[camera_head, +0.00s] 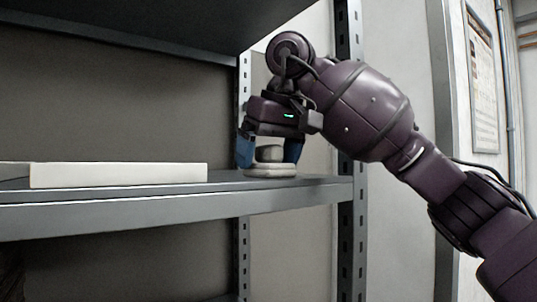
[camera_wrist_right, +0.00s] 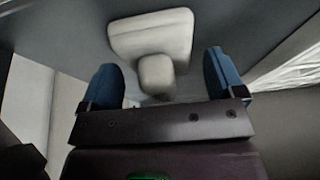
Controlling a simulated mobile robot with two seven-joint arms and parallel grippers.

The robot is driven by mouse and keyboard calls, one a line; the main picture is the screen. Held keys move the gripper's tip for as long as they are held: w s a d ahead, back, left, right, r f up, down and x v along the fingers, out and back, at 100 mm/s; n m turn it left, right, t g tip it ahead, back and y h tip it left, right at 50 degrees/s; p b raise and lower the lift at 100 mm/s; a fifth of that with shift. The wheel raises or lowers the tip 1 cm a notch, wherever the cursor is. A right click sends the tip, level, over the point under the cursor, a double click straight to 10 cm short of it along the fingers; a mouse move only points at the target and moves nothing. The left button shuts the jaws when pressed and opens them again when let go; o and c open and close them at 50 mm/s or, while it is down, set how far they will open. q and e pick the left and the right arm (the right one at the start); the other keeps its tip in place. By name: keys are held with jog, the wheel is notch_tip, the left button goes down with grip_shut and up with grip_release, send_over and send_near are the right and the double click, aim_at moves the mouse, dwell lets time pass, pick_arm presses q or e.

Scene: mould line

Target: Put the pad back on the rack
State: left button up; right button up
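The pad (camera_head: 270,170) is a pale, rounded block with a knob on top. It rests on the rack's grey shelf (camera_head: 190,203), near the right end. It also shows in the right wrist view (camera_wrist_right: 125,41), with its knob (camera_wrist_right: 157,75) towards the gripper. My right gripper (camera_head: 269,152) points down over the pad. Its blue fingers stand on either side of the knob, and the right wrist view shows clear gaps between knob and fingers. The right gripper is open and holds nothing. My left gripper is in neither view.
A flat white slab (camera_head: 118,175) lies on the same shelf to the left, with bare shelf between it and the pad. An upper shelf (camera_head: 150,25) hangs above. A slotted rack post (camera_head: 346,215) stands just right of the pad, near my right arm.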

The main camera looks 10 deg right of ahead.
jog(key=shift+r, duration=0.15)
jog(key=v, duration=1.2)
dwell(0.7)
